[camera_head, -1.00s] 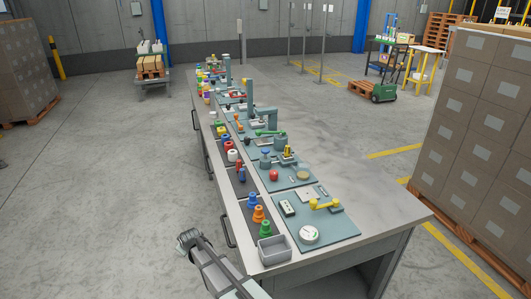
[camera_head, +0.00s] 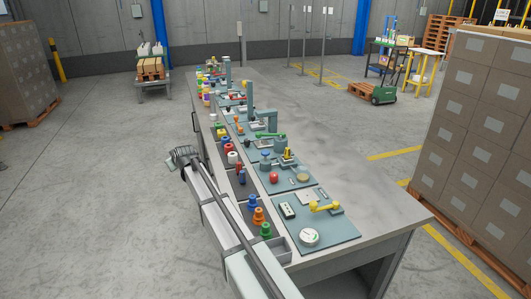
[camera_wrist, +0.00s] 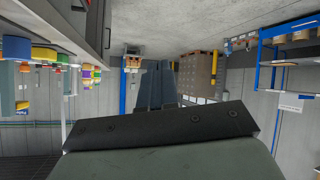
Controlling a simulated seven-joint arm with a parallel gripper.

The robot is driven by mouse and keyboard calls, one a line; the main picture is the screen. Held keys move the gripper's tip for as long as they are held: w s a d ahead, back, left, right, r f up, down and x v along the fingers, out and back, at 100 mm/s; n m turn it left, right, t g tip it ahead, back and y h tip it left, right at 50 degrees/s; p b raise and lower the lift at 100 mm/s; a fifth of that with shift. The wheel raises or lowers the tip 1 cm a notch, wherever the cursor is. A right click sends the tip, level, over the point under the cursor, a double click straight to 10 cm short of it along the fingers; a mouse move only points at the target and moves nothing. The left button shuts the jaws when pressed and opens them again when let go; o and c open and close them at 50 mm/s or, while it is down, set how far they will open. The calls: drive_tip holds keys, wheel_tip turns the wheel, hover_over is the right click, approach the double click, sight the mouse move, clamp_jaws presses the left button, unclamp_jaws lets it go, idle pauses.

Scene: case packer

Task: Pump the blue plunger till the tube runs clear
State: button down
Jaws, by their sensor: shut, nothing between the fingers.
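A blue-topped plunger (camera_head: 265,155) stands on a grey cylinder on a teal panel, midway along the bench in the head view. A clear tube and what is in it are too small to make out. My gripper (camera_head: 183,155) is off the bench's left edge, left of the plunger and well apart from it. The plunger cannot be made out in the wrist view.
The long bench (camera_head: 370,205) carries a red knob (camera_head: 274,177), a yellow crank (camera_head: 324,207), a dial (camera_head: 309,237) and colored cones (camera_head: 258,216) near its front. The bench's right side is clear.

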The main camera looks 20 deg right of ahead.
drive_tip(key=d+r+m+g, duration=0.1)
drive_tip(key=d+r+m, duration=0.15)
drive_tip(key=d, duration=0.75)
drive_tip(key=d+r+m+g, duration=0.15)
drive_tip(key=d+r, duration=0.25)
drive_tip(key=d, duration=0.5)
wheel_tip(320, 180, up, 9)
drive_tip(key=m+y, duration=0.3)
drive_tip(key=m, duration=0.1)
hover_over(268, 152)
drive_tip(key=shift+f+g, duration=0.2)
drive_tip(key=shift+g, duration=0.15)
drive_tip(key=shift+f, duration=4.4)
drive_tip(key=shift+a+f, duration=0.1)
drive_tip(key=shift+f, duration=0.1)
drive_tip(key=shift+f, duration=0.25)
